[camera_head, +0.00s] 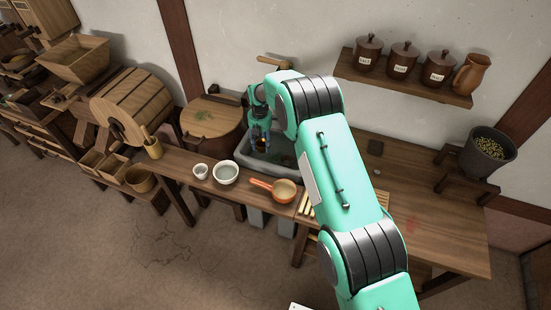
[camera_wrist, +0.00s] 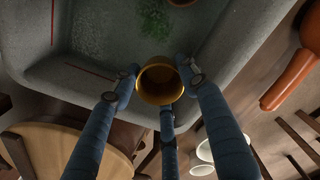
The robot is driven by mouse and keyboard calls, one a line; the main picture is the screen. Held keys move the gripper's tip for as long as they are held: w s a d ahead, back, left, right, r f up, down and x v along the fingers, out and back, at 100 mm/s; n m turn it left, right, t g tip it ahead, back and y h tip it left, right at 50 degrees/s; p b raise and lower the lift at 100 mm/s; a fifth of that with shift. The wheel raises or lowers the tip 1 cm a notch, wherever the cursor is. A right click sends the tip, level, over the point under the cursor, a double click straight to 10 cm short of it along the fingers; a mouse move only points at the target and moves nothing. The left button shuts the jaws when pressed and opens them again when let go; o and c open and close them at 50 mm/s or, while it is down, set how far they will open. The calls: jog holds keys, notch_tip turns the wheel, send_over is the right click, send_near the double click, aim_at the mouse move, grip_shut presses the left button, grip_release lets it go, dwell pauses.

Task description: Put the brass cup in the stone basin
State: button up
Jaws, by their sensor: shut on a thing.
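The brass cup (camera_wrist: 161,82) shows in the wrist view with its round mouth facing the camera. My gripper (camera_wrist: 158,88) is shut on it, with blue fingers around its sides. Behind the cup in that view lies the grey stone basin (camera_wrist: 215,62), with some green stuff on its floor. In the head view my gripper (camera_head: 261,140) hangs over the left part of the stone basin (camera_head: 243,157), and the cup is a small yellow spot between the fingers. My arm hides much of the basin's right side. I cannot tell whether the cup touches the basin.
An orange-handled pan (camera_head: 284,191), a white bowl (camera_head: 226,173) and a small white cup (camera_head: 201,171) stand along the bench front. A round wooden lid (camera_head: 211,117) is left of the basin. A shelf (camera_head: 400,82) with jars hangs behind. The bench's right part (camera_head: 440,225) is mostly clear.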

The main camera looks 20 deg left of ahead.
aim_at(262, 152)
jog(key=shift+f+b, duration=0.4)
jog(key=shift+f, duration=2.7)
jog(key=shift+f+b, duration=0.3)
jog(key=shift+f, duration=1.55)
jog(key=shift+f, duration=0.15)
jog(key=o, duration=1.2)
notch_tip(262, 152, up, 12)
jog(key=shift+r+p, duration=0.15)
jog(key=shift+p, duration=0.7)
